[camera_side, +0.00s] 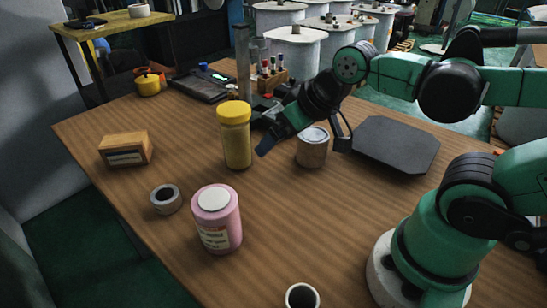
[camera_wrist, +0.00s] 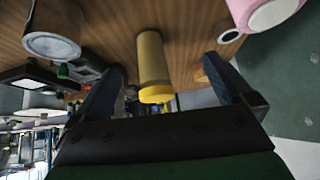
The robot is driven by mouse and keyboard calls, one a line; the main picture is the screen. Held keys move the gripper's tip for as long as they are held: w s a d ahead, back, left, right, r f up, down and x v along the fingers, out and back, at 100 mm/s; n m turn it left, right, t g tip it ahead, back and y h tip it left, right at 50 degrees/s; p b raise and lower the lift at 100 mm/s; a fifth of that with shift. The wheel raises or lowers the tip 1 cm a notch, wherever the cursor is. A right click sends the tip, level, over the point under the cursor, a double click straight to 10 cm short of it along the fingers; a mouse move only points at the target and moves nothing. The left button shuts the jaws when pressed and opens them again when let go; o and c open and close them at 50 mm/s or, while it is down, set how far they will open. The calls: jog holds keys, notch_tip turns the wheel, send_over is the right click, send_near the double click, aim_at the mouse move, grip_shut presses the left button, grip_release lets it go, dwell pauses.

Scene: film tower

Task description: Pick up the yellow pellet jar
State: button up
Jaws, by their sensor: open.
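The yellow pellet jar (camera_side: 236,140) stands upright on the wooden table in the side view, with a yellow lid. In the wrist view the jar (camera_wrist: 152,62) shows between the two fingers, its lid toward my gripper. My gripper (camera_side: 264,135) is just right of the jar in the side view, its blue fingertips close to it. In the wrist view my gripper (camera_wrist: 168,88) is open, with a finger on either side of the jar and nothing held. Whether a finger touches the jar cannot be told.
A pink jar (camera_side: 217,222), a tape roll (camera_side: 166,199) and a wooden box (camera_side: 125,149) stand at the left and front. A metal can (camera_side: 312,150) is close to my gripper's right. A dark plate (camera_side: 397,145) lies farther right. A white cup (camera_side: 302,297) stands in front.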

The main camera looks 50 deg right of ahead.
jog(key=w+d+m+y, duration=0.2)
jog(key=w+m+y, duration=0.2)
jog(key=m, duration=0.2)
jog(key=w+d+m+y, duration=0.3)
jog(key=w+m+y, duration=0.1)
jog(key=m, duration=0.2)
jog(key=w+d+m+g+y, duration=0.1)
jog(key=w+d+m+y, duration=0.1)
jog(key=w+m, duration=0.3)
jog(key=shift+d+m+y, duration=0.15)
jog(key=shift+m+y, duration=0.75)
jog(key=m+y, duration=0.3)
jog(key=y, duration=0.2)
send_near(218, 117)
jog(key=shift+t, duration=0.4)
jog(key=x, duration=0.6)
jog(key=shift+a+f, duration=0.1)
jog(key=shift+a, duration=0.3)
